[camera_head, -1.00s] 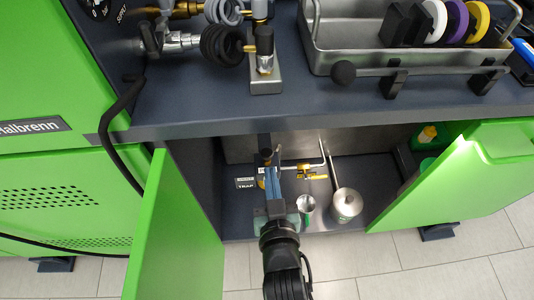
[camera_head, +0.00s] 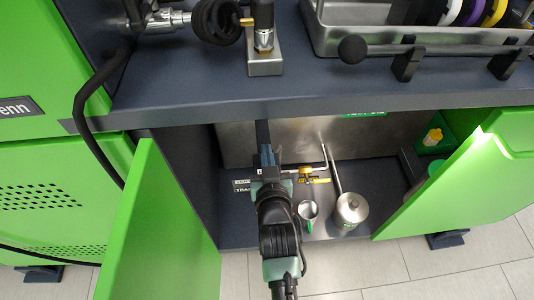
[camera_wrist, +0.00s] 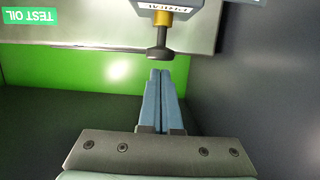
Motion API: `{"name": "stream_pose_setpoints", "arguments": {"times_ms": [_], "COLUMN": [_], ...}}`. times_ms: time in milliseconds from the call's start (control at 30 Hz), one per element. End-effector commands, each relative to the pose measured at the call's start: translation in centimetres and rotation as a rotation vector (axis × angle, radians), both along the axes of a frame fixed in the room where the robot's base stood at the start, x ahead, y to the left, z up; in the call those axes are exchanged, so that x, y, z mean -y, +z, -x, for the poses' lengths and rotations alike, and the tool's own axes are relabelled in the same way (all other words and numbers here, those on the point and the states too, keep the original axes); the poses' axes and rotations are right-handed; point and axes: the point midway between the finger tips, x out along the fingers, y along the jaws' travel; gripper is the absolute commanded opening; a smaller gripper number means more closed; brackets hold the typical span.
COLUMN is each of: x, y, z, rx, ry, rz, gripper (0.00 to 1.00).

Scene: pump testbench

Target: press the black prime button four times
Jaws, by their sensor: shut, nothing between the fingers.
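The black prime button (camera_wrist: 158,53) shows in the wrist view as a round black cap on a brass-coloured collar, below a dark block with an upside-down label. In the head view I cannot make it out behind the bench edge and my arm. My gripper (camera_wrist: 160,72) is shut and empty, its blue-grey fingers side by side. In the wrist view its tips lie just below the black cap, with a thin gap between them in the picture. I see no clear contact. In the head view my gripper (camera_head: 263,128) reaches into the open cabinet under the bench.
Open green doors (camera_head: 158,230) flank the cabinet. The bench edge (camera_head: 340,106) hangs above. A steel tank wall (camera_wrist: 90,38) is near the fingers.

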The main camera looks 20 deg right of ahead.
Motion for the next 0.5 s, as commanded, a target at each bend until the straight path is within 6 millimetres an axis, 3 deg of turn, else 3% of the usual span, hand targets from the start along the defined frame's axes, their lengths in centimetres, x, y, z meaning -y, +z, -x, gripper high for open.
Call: {"name": "stream_pose_setpoints", "arguments": {"times_ms": [500], "x": [-0.01], "y": [-1.21], "z": [0.03], "rx": [0.000], "ry": [0.000], "rz": [0.000], "gripper": [0.00]}}
